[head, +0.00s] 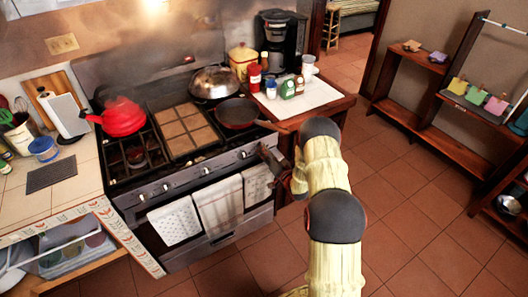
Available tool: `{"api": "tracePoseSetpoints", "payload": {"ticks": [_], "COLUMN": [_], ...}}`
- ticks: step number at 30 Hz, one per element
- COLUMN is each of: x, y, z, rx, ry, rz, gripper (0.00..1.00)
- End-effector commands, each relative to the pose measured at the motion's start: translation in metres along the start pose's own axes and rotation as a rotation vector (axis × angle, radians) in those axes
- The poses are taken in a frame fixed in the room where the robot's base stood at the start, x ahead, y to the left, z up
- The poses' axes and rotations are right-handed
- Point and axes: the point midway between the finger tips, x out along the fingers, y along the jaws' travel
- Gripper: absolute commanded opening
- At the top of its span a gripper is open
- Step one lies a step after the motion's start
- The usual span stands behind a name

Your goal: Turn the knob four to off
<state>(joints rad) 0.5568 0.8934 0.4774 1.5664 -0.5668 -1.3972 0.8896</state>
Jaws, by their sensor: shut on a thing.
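The stove (187,178) stands against the back wall, with a row of small knobs along its front panel. Knobs show at the left (142,198), beside it (165,188), at the middle (205,171) and toward the right (243,155). My gripper (265,154) is at the right end of this panel, shut on a knob there. My gripper hides most of that knob, so I cannot see its angle or marking.
A red kettle (122,117), a frying pan (238,116) and a domed lid (213,82) sit on the stovetop. Towels (218,206) hang on the oven handle below the knobs. Jars stand on the right counter (318,92). The tiled floor (420,225) at right is clear.

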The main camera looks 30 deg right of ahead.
Motion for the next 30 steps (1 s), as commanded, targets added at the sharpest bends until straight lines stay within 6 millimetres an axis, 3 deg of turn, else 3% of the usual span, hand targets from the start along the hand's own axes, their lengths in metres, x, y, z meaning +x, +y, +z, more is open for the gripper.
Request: {"api": "tracePoseSetpoints", "payload": {"ticks": [15, 16, 25, 30], "x": [0.0005, 0.0005, 0.0002, 0.0001], "y": [0.0001, 0.0001, 0.0002, 0.0002], "z": [-0.0014, -0.0014, -0.0006, -0.0004], "rx": [0.021, 0.021, 0.02, 0.02], "ry": [0.002, 0.002, 0.001, 0.001], "rz": [0.0, 0.0, 0.0, 0.0], "gripper": [0.09, 0.35, 0.52, 0.53]}}
